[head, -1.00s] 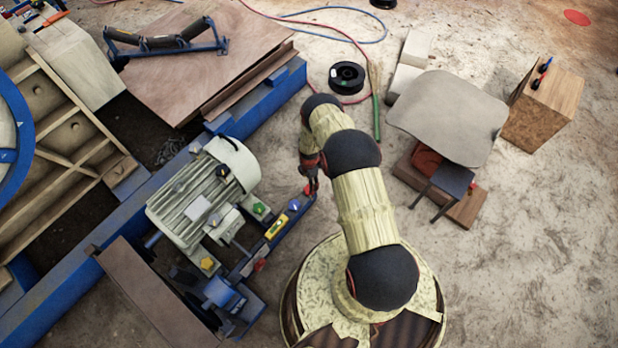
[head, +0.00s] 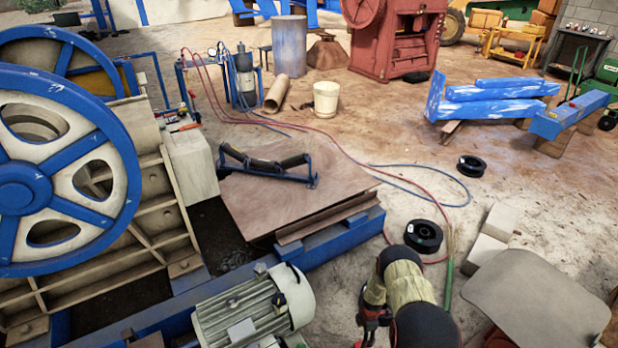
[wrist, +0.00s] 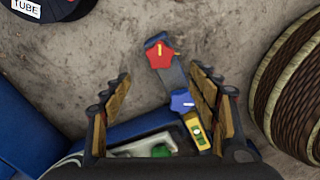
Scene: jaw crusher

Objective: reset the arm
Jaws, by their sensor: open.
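My gripper (wrist: 162,95) is open and empty in the wrist view, with one jaw at each side. In the head view my arm (head: 402,285) is bent low at the bottom edge, beside the cream motor (head: 245,312).
The crusher's blue-and-cream flywheel (head: 20,190) stands at left. A brown sheet (head: 310,195) lies on the blue frame (head: 330,235). A black reel (head: 423,236), hoses and a grey plate (head: 535,305) lie near my arm. Open floor (head: 400,140) stretches beyond.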

